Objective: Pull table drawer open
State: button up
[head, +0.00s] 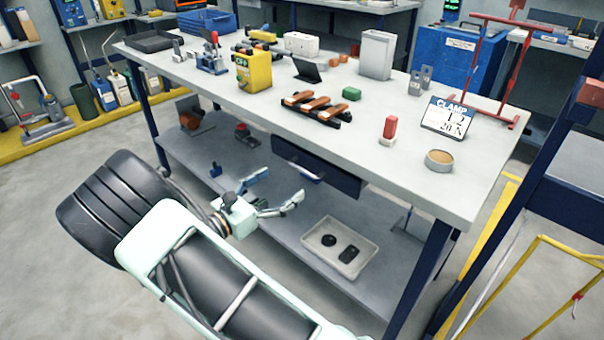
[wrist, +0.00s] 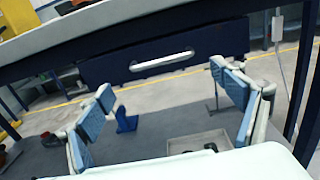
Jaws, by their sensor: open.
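The table drawer (head: 318,166) is a dark blue front under the white tabletop (head: 455,185), and it looks closed. Its light bar handle (head: 300,170) is on the front; in the wrist view the handle (wrist: 162,61) lies above and between my fingers. My gripper (head: 285,205) is open and empty, in front of and below the drawer. In the wrist view my gripper's (wrist: 165,95) blue-padded fingers are spread wide, apart from the handle. The drawer's inside is hidden.
A grey tray (head: 340,247) with dark items sits on the lower shelf (head: 290,270). Blue-black table legs (head: 420,280) stand at the corners. Tools, a yellow box (head: 254,70) and a clamp sign (head: 447,118) are on the tabletop. Floor in front is clear.

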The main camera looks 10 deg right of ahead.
aim_at(302, 168)
jog(key=b+x, duration=0.1)
jog(key=x, duration=0.7)
jog(key=shift+w+d, duration=0.1)
jog(key=shift+d, duration=0.1)
jog(key=c, duration=1.4)
jog(key=p+v, duration=0.4)
jog(key=v, duration=1.5)
jog(key=shift+a, duration=0.3)
jog(key=o, duration=1.4)
